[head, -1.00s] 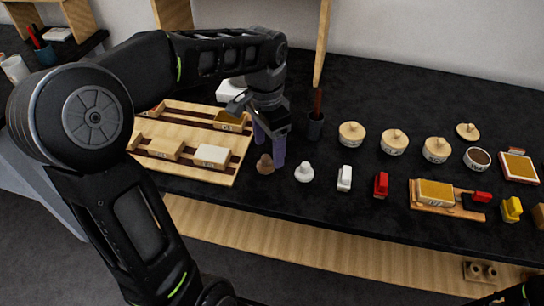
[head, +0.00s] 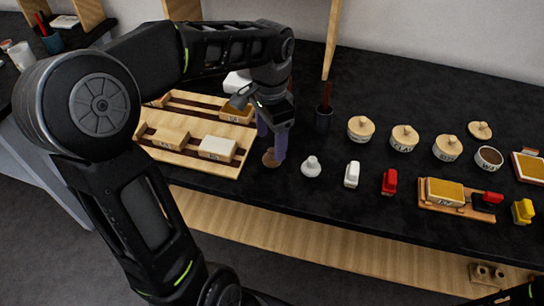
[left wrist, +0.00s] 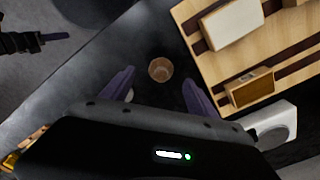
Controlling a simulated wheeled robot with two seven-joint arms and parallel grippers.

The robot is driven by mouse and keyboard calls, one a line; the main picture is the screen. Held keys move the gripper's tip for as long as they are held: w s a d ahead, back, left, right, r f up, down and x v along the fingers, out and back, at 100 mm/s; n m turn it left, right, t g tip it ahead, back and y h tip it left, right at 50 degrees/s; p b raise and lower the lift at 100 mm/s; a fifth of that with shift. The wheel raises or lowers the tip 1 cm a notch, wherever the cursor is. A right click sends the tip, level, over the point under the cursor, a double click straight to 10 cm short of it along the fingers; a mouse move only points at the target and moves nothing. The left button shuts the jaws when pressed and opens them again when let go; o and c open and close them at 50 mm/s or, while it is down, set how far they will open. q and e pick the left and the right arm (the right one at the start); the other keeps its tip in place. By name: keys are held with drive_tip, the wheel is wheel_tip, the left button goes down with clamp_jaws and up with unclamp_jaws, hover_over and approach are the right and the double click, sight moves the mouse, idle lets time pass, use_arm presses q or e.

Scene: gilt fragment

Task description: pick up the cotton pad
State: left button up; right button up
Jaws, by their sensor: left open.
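My left gripper (head: 271,147) is open above the table's front part, fingers pointing down. A brown, rounded knob-like piece (head: 270,158) lies below its fingers, partly hidden by one. In the left wrist view this brown piece (left wrist: 160,69) shows between the open fingers (left wrist: 159,78), apart from both. A white piece of similar shape (head: 311,167) stands just right of it; in the left wrist view a bit of white (left wrist: 130,95) peeks past a finger. I cannot tell for sure which of the two is the cotton pad. Part of my right gripper (left wrist: 50,38) shows at the wrist view's edge.
A slotted wooden rack (head: 200,166) with blocks lies left of the gripper. A dark cup (head: 323,121) stands behind. White (head: 352,174) and red (head: 389,182) pieces stand to the right, with lidded pots (head: 404,138) behind them. The table's front edge is close.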

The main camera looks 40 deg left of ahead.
sight(272, 150)
use_arm(q)
drive_tip(key=f, duration=0.5)
drive_tip(key=shift+w+f+p, duration=0.1)
drive_tip(key=shift+w+p, duration=0.2)
drive_tip(key=shift+c, duration=0.2)
drive_tip(key=c, duration=1.4)
